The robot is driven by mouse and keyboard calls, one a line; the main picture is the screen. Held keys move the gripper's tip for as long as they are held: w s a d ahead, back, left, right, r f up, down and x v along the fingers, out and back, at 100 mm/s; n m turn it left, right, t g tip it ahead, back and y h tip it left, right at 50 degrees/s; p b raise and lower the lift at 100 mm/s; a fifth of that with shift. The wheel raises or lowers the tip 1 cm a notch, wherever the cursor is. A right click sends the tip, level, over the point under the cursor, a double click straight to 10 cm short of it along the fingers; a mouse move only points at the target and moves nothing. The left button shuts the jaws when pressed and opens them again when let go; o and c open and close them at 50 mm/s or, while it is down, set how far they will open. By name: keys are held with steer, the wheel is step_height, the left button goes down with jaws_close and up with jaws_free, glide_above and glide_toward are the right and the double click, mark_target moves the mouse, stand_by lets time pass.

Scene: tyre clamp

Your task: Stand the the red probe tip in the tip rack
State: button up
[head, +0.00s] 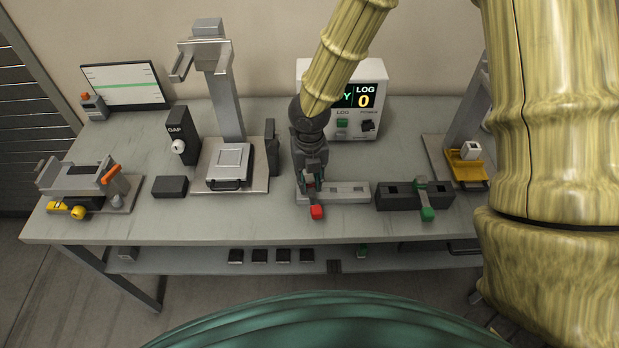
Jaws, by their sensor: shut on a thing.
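My gripper (313,186) points down in the middle of the table, over the left end of a light grey bar. Its fingers are closed on a small piece, mostly hidden between them. Whether the tip touches the bar is hidden. The light bar (348,192) has small openings on top to the right of the gripper. A dark block (403,199) with openings and a green-ended part (428,214) sits to its right. Which one is the tip rack is not clear.
A grey stand with a square plate (229,165) is left of the gripper. A white box with a LOG display (369,97) stands behind my arm. A stand with a yellow holder (466,167) is at right. Table space in front of the bar is narrow.

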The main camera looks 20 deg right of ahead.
steer(key=shift+f, duration=0.55)
stand_by(0.4)
steer(key=o, duration=1.1)
step_height(320, 180, up, 12)
steer(key=shift+r, duration=0.1)
